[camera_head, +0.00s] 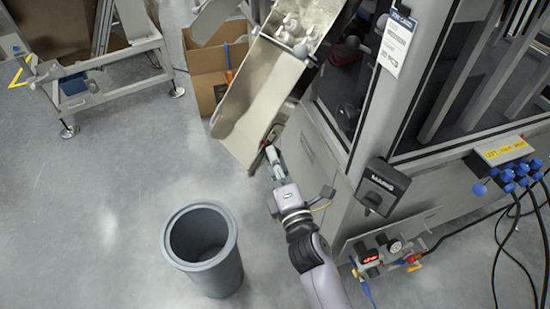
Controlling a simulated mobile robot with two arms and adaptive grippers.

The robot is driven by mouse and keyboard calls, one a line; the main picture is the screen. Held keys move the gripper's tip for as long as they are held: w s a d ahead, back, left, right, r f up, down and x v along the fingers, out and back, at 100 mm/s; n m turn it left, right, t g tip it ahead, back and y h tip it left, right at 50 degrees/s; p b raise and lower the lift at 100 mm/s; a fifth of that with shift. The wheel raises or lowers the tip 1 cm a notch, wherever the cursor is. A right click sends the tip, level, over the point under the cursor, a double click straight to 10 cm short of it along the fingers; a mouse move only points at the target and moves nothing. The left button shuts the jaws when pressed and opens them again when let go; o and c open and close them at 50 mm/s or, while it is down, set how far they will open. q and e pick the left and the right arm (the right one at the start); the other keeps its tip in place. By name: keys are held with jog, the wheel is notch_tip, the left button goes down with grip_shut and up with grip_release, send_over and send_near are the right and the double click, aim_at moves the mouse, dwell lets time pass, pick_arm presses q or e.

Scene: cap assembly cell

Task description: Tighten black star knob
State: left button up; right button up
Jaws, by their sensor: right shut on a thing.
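My right gripper (270,152) reaches up from the lower middle to the lower right edge of the metal chute. Its fingers are shut on the black star knob at the side of the chute. The fingers hide most of the knob, so its shape and how far it is turned cannot be made out. My left gripper is not in view.
The sloping metal chute (262,95) holds several pale caps at its top. A grey bin (203,280) stands on the floor below. A cardboard box (203,62) is behind the chute. The machine cabinet (318,160) with a dark control box (382,187) is close on the right.

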dwell(0.4)
jog(key=o, duration=1.2)
jog(key=v, duration=1.2)
